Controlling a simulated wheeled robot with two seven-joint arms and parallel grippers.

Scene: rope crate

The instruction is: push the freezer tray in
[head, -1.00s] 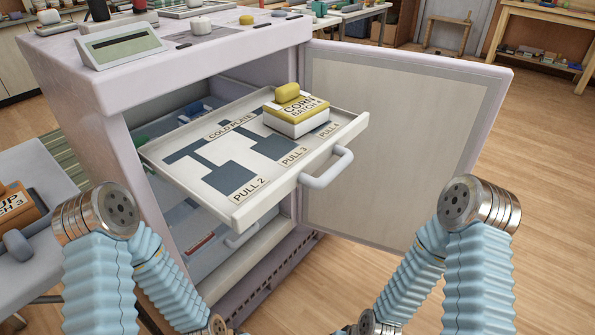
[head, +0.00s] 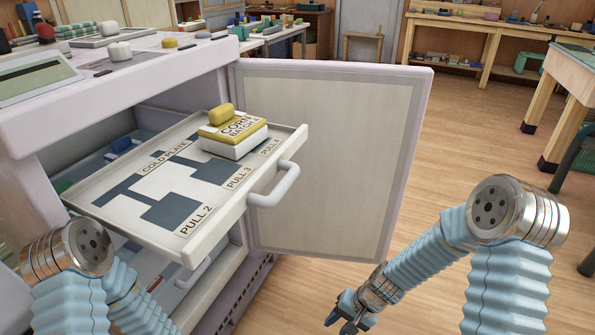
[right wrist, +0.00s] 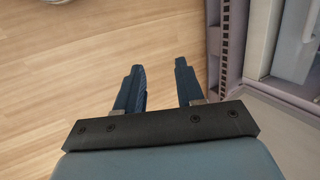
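The freezer tray (head: 128,207) is pulled out of the freezer (head: 120,90) in the head view. It has a grey-white handle (head: 275,190) on its front and carries a white box with a yellow top (head: 233,140) marked CORN BATCH, with a yellow piece (head: 222,114) on it. My right gripper (head: 340,325) is low, to the right of and below the tray handle, apart from it. In the right wrist view its two fingers (right wrist: 160,85) stand apart with only floor between them. My left gripper is out of view; only my left arm shows at lower left.
The freezer door (head: 330,160) stands wide open behind and to the right of the tray. A lower tray with its handle (head: 195,272) sits below. Open wooden floor (head: 430,190) lies to the right. Workbenches (head: 500,35) stand at the back.

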